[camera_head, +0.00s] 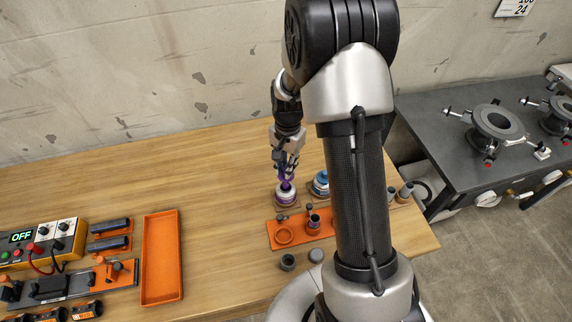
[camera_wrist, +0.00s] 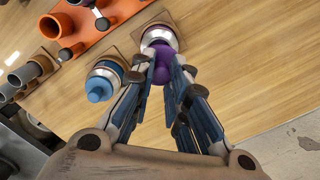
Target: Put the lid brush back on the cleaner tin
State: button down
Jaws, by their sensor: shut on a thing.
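My gripper (camera_head: 286,178) is above the back of the wooden table, pointing down. Its fingers are shut on the purple lid brush (camera_wrist: 160,66), which is at the mouth of the cleaner tin (camera_head: 285,196). The tin is white and silver with a purple band and stands on a small brown square; it also shows in the wrist view (camera_wrist: 158,36). Whether the lid is fully seated cannot be told, as the fingers cover part of it.
A second tin with a blue lid (camera_head: 320,183) stands close to the right. An orange holder (camera_head: 303,232) with a round recess and a small pipe piece lies in front. An empty orange tray (camera_head: 162,258) lies left; bare table lies between.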

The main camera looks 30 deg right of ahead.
jog(key=shift+f, duration=0.1)
jog(key=shift+f+b, duration=0.75)
jog(key=shift+f, duration=0.25)
jog(key=shift+f+b, duration=0.7)
jog(key=shift+f, duration=0.45)
jog(key=shift+f, duration=0.15)
jog(key=shift+f+b, duration=0.4)
jog(key=shift+f, duration=0.05)
jog(key=shift+f, duration=0.25)
dwell(0.4)
jog(key=c, duration=1.5)
grip_release()
